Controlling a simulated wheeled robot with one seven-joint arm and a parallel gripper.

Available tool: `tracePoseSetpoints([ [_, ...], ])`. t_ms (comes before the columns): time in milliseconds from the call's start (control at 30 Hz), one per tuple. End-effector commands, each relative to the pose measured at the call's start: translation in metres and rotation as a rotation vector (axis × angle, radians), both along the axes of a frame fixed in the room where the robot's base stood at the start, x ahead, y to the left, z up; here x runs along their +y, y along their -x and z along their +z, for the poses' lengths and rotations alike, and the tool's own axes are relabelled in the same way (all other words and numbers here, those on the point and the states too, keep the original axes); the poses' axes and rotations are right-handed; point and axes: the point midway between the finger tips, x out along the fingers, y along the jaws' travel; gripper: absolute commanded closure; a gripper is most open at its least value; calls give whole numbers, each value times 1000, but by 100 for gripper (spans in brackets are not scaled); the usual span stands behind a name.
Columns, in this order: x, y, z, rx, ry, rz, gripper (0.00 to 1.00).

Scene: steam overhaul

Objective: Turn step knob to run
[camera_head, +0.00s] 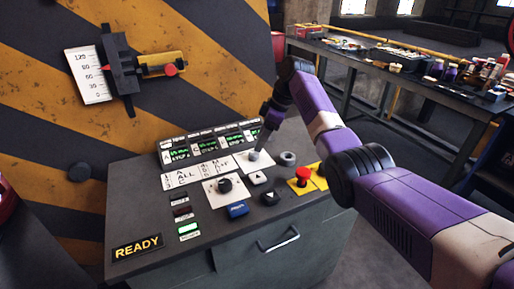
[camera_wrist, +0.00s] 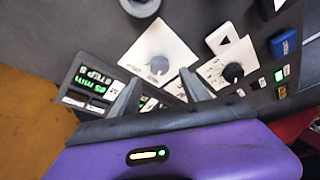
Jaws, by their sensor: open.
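The control panel (camera_head: 205,235) has two round knobs on white plates. A grey knob (camera_head: 255,156) sits further back, and a black knob (camera_head: 225,185) sits nearer the front. In the wrist view the grey knob (camera_wrist: 158,65) lies between and just beyond my fingertips, and the black knob (camera_wrist: 233,72) is to their right. I cannot read which one is the step knob. My gripper (camera_head: 262,146) is open above the grey knob, with its fingers (camera_wrist: 160,79) apart on either side of it. I cannot tell whether they touch it.
A red button (camera_head: 303,174) on a yellow plate, a blue button (camera_head: 237,210) and a black arrow button (camera_head: 270,198) stand close by. Small green displays (camera_head: 207,143) line the panel's back. A READY sign (camera_head: 137,246) is at the front left. A cluttered workbench (camera_head: 420,85) stands behind right.

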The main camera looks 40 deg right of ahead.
Motion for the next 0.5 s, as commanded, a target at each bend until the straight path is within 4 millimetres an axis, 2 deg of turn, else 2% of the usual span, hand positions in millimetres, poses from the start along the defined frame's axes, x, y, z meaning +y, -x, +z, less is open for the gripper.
tracePoseSetpoints([
  [200, -6, 6, 21, -1, 1, 1, 46],
  [500, -6, 7, 23, 0, 0, 1, 46],
])
